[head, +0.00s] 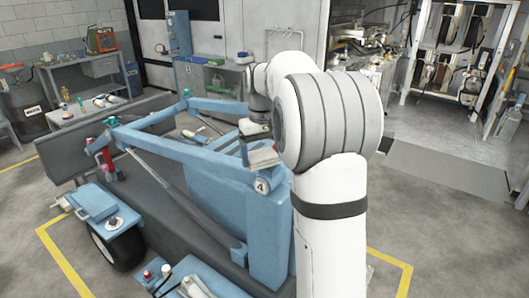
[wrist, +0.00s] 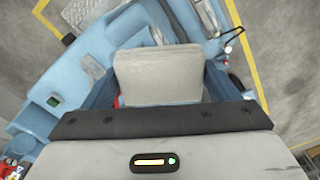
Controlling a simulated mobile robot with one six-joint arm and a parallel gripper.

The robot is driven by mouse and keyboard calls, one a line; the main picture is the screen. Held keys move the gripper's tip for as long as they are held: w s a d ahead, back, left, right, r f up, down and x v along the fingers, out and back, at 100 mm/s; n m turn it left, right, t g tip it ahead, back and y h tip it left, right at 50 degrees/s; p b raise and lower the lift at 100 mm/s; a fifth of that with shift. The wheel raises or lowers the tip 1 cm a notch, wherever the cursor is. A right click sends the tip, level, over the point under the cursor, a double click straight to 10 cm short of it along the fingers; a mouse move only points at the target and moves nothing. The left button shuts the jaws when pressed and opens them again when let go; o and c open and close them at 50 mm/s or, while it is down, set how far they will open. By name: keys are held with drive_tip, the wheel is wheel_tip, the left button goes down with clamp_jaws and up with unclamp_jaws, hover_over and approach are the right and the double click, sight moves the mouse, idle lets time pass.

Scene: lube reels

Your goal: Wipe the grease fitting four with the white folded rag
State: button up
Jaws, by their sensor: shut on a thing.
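My gripper (head: 254,133) is shut on the white folded rag (head: 263,157), a flat greyish-white pad. In the wrist view the rag (wrist: 157,75) sticks out beyond the dark edge of my gripper (wrist: 155,117). In the head view the rag is just above a round plate marked 4 (head: 260,186) on the pivot of the blue lift frame (head: 205,178). I cannot make out grease fitting four itself; the rag or gripper may hide it. Whether the rag touches the frame is unclear.
Blue frame arms (head: 170,140) run left of my gripper. A grey workbench (head: 85,108) stands at the back left and a blue cabinet (head: 215,75) at the back. Hose reels (head: 450,30) stand at the back right. Open concrete floor (head: 440,215) lies to the right.

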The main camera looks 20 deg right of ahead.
drive_tip(key=shift+r+p, duration=3.05)
drive_tip(key=shift+r, duration=0.45)
drive_tip(key=shift+f, duration=0.1)
drive_tip(key=shift+s, duration=0.1)
